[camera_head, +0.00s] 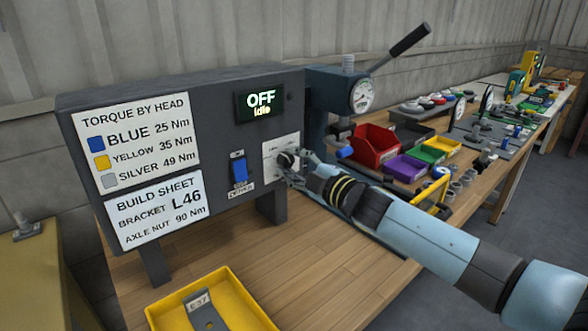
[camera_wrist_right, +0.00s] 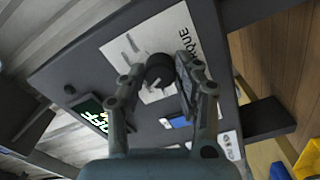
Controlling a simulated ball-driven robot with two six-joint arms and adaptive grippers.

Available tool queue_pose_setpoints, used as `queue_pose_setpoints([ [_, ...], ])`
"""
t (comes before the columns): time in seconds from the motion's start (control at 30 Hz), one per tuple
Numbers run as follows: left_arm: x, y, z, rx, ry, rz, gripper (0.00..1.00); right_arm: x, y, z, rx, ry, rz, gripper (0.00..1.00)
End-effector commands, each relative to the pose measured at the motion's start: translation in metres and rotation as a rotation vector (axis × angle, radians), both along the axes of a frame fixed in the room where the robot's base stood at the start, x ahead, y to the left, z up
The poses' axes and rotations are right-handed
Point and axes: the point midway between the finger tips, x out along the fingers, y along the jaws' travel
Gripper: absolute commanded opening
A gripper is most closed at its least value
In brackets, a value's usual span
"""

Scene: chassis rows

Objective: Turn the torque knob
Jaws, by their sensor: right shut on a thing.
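The dark grey control panel (camera_head: 220,92) stands on the workbench at the left of the head view. Its round black torque knob (camera_head: 284,160) sits on a white dial plate (camera_head: 272,147); the knob also shows in the right wrist view (camera_wrist_right: 158,70). My right gripper (camera_head: 288,167) comes in from the right and is shut on the knob, with a finger on each side in the right wrist view (camera_wrist_right: 159,76). The panel display (camera_head: 260,102) reads "OFF" and "Idle". The knob's pointer is too small to read. My left gripper is not in view.
A blue rocker switch (camera_head: 239,171) sits left of the knob. A yellow tray (camera_head: 235,295) with a bracket lies in front. A press with a gauge (camera_head: 362,95), a red bin (camera_head: 375,143) and more bins stand right. The bench before the panel is partly clear.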

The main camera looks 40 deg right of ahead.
Motion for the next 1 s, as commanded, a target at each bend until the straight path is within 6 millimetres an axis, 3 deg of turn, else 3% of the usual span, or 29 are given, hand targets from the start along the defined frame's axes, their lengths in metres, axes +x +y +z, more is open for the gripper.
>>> queue_pose_setpoints([
  [0.6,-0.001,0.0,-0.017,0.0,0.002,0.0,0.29,-0.001,0.0,-0.001,-0.572,-0.043,0.001,0.0],
  [1.0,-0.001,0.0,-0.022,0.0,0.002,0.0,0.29,-0.001,0.0,0.0,-0.823,-0.061,0.0,0.0],
])
